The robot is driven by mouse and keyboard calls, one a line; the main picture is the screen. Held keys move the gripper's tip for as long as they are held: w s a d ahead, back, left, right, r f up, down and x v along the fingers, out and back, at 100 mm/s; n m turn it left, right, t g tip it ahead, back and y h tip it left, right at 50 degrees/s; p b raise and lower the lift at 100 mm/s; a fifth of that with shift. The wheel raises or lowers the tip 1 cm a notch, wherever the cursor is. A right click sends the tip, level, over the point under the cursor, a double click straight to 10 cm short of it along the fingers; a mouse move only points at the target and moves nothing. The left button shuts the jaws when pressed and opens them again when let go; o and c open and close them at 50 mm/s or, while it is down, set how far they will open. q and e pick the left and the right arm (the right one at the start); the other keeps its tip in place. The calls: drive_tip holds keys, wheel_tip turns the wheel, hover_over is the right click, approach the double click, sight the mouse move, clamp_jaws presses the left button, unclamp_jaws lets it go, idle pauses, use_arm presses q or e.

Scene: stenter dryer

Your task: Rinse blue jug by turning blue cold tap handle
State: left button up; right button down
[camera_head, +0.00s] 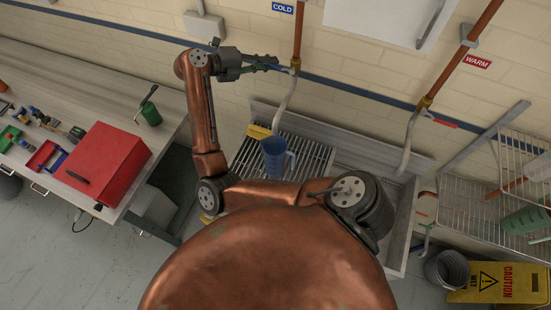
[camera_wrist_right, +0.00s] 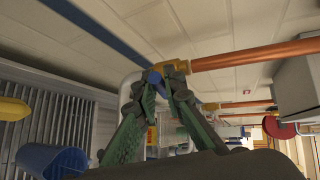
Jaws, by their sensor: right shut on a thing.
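The blue jug (camera_head: 274,158) stands on the slatted rack of the sink, below the curved grey spout (camera_head: 284,98) of the cold tap. The jug also shows in the right wrist view (camera_wrist_right: 50,160), at the lower left. My right gripper (camera_head: 268,63) is up at the cold tap, its green fingers shut on the blue tap handle (camera_wrist_right: 153,77). The fingers hide part of the handle. The handle sits beside the brass valve (camera_wrist_right: 175,69) on the copper pipe. I cannot make out any water stream. My left gripper is not in view.
The warm tap, with a red handle (camera_head: 443,123), is to the right. A workbench with a red box (camera_head: 104,163) and tools is at the left. A wire rack (camera_head: 480,207), a grey bucket (camera_head: 447,270) and a yellow caution sign (camera_head: 515,283) are at the right.

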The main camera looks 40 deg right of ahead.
drive_tip(key=shift+f, duration=0.3)
wheel_tip(320, 180, down, 2)
drive_tip(key=shift+w+a+f+n+g+h+b, duration=0.1)
drive_tip(key=shift+n+g+h+b, duration=0.25)
drive_tip(key=shift+n+g+h, duration=0.6)
drive_tip(key=c, duration=2)
unclamp_jaws()
drive_tip(key=shift+r, duration=0.2)
drive_tip(key=b+v, duration=0.1)
drive_tip(key=v, duration=0.7)
drive_tip(key=shift+b, duration=0.3)
